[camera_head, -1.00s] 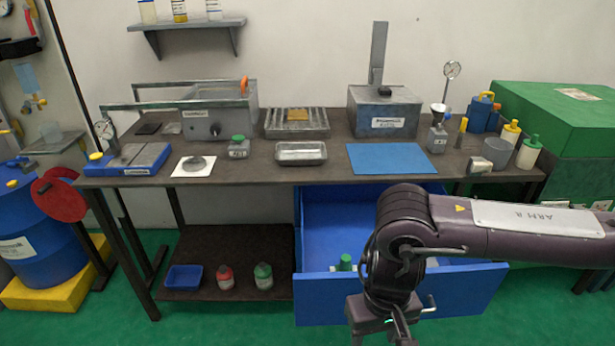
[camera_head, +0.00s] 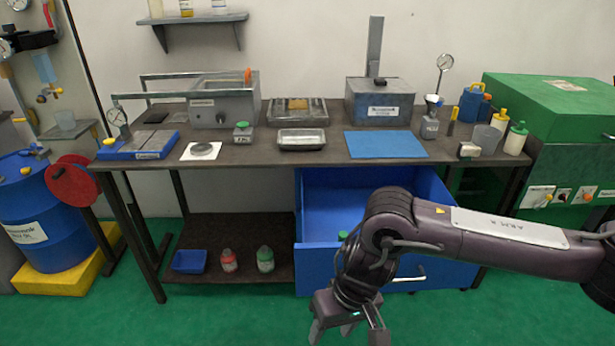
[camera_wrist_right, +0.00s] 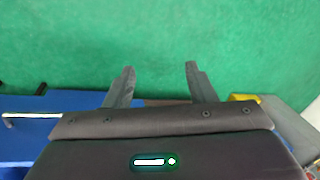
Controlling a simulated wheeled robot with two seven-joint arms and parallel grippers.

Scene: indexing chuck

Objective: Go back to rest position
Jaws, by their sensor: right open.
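My right gripper (camera_head: 347,336) hangs low in front of the open blue drawer, above the green floor. Its two fingers are apart, and in the right wrist view the fingers (camera_wrist_right: 160,85) show nothing between them but floor. My right arm (camera_head: 490,235) comes in from the right and covers part of the drawer front (camera_head: 440,277). My left gripper is not in view.
The open blue drawer (camera_head: 335,205) juts out under the dark workbench (camera_head: 250,160), with a green-capped bottle (camera_head: 342,237) inside. The lower shelf (camera_head: 210,240) holds a blue tray and two bottles. A green cabinet (camera_head: 560,110) stands at the right. Floor in front is clear.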

